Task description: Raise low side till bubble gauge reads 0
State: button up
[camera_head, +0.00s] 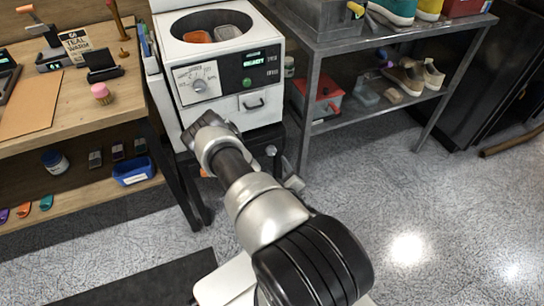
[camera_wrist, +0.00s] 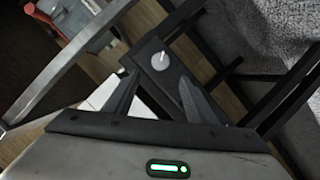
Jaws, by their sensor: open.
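The white machine (camera_head: 232,85) has a round open top, a dial, a lit green display and a small front drawer. It stands on a black frame (camera_head: 188,188). My arm reaches to its lower front in the head view, where my fingertips are hidden. In the wrist view my gripper (camera_wrist: 157,98) is open, with nothing between its black fingers. Beyond the fingertips is a dark bar with a round pale disc (camera_wrist: 160,61) bearing a light pointer. I cannot tell whether this is the bubble gauge, and I cannot read a value.
A wooden bench (camera_head: 90,112) with a lower shelf stands at left. A grey metal rack (camera_head: 313,70) with shoes and a red box (camera_head: 318,97) stands close at right. In the wrist view, dark bars and a pale metal rail crowd around my fingers.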

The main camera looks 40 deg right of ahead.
aim_at(272, 152)
jog(key=b+x, duration=0.2)
jog(key=x, duration=0.8)
jog(key=shift+w+d+f, duration=0.1)
jog(key=shift+w+d, duration=0.05)
jog(key=shift+w, duration=0.05)
jog(key=c, duration=1)
jog(key=shift+c, duration=0.2)
